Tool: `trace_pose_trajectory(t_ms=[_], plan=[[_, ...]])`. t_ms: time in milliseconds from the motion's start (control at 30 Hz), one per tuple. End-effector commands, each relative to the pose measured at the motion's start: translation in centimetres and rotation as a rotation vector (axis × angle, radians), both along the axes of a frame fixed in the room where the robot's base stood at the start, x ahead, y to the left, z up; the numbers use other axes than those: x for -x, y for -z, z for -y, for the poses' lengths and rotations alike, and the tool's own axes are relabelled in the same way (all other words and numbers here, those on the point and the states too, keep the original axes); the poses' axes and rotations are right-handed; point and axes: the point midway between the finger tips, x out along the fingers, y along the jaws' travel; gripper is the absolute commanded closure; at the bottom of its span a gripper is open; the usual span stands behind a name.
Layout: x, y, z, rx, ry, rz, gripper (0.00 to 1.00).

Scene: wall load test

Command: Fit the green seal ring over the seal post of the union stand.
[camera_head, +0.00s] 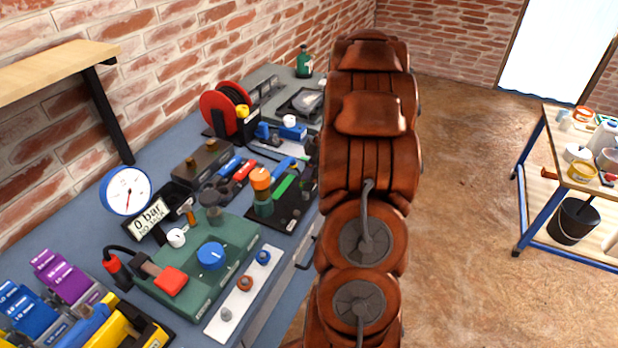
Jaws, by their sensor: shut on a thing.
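My gripper is not in view; my large brown arm fills the middle of the picture and hides what is behind it. I cannot make out a green seal ring. A white strip (218,326) at the bench's front edge carries a blue ring-like piece (263,257), a brown one (245,282) and a grey one (225,314). Beside it is a green block (198,290) with a blue knob (211,256), a red piece (171,281) and a dark grey round-topped post (211,207). I cannot tell which fixture is the union stand or which post is the seal post.
A red hose reel (222,112), an orange-topped cylinder (261,180) and several tools crowd the bench (70,240). A shelf (60,68) overhangs the left. Floor is clear before the right-hand table (543,150).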

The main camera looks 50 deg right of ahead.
Motion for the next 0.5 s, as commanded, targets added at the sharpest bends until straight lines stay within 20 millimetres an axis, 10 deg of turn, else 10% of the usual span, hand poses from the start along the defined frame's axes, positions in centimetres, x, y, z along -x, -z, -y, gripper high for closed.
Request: trace_pose_trajectory(t_ms=[500], plan=[[0.0,1.4,0.0,0.000,0.001,0.001,0.75]])
